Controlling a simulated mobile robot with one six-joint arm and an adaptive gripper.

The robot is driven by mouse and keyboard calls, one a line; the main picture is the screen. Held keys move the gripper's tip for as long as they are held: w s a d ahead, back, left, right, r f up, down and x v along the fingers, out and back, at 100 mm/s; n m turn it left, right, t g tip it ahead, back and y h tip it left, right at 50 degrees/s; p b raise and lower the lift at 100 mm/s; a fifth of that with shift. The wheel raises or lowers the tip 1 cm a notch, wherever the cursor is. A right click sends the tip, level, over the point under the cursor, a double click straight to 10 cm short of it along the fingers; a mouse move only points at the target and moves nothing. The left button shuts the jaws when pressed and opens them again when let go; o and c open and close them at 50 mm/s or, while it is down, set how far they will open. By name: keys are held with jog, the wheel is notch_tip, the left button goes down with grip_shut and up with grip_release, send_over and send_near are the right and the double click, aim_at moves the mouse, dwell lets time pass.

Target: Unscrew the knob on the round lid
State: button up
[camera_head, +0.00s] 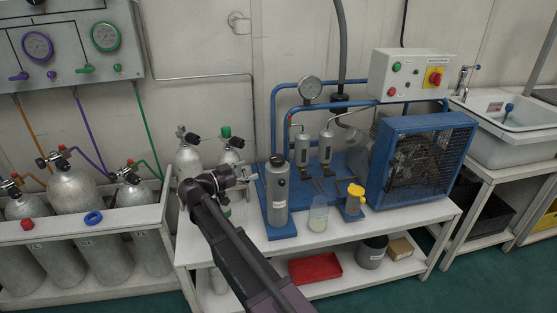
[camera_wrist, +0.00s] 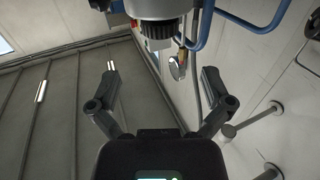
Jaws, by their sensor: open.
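A grey metal canister (camera_head: 277,196) stands upright at the front left of the blue base on the bench. A small dark knob (camera_head: 276,159) sits on top of its round lid. In the wrist view the knurled black knob (camera_wrist: 157,42) shows at the top, below the edge of the grey lid (camera_wrist: 160,10) in the picture. My gripper (camera_head: 243,178) is just left of the canister in the head view. In the wrist view my gripper (camera_wrist: 160,78) has its two fingers wide apart and empty. The knob is beyond the fingertips, apart from both.
A plastic beaker (camera_head: 318,214) and a yellow-topped container (camera_head: 354,199) stand right of the canister. Two smaller grey cylinders (camera_head: 302,148), blue pipes (camera_head: 273,115) and a compressor cage (camera_head: 425,160) are behind. Gas cylinders (camera_head: 188,155) stand behind my gripper.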

aim_at(271, 162)
jog(key=x, duration=1)
jog(key=shift+w+d, duration=0.25)
jog(key=shift+d, duration=0.05)
jog(key=c, duration=1.1)
